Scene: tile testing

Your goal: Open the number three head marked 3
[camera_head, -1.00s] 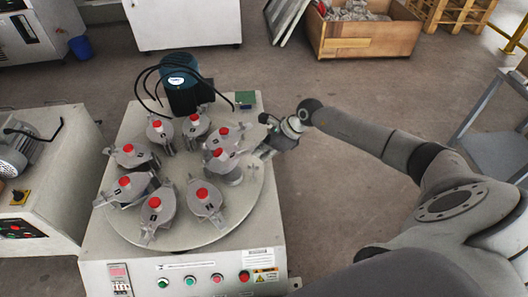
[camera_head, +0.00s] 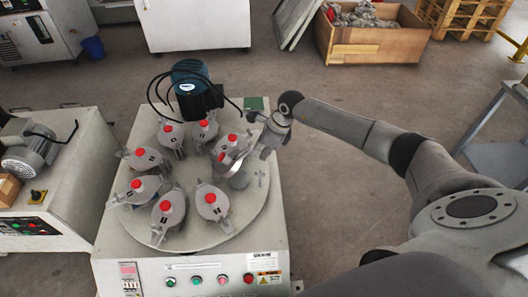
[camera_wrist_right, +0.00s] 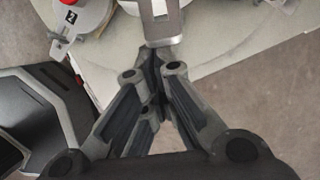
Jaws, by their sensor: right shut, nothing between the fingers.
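Several grey heads with red knobs stand in a ring on the round plate (camera_head: 203,242) of the machine. The head nearest my right gripper (camera_head: 256,147) has its lid (camera_head: 233,163) tilted up, seen almost edge-on, above a grey round base (camera_head: 238,181). Its number does not show. In the right wrist view my right gripper (camera_wrist_right: 153,62) is shut and empty, its tips at the end of a silver handle (camera_wrist_right: 165,28); whether they touch I cannot tell. A marked head (camera_wrist_right: 77,22) shows at upper left there. My left gripper is out of view.
A blue motor (camera_head: 195,95) with black cables stands behind the plate. Buttons line the machine's front panel (camera_head: 195,275). Another machine (camera_head: 75,160) stands close on the left. A wooden crate (camera_head: 375,47) is at the back. Floor is clear right of the machine.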

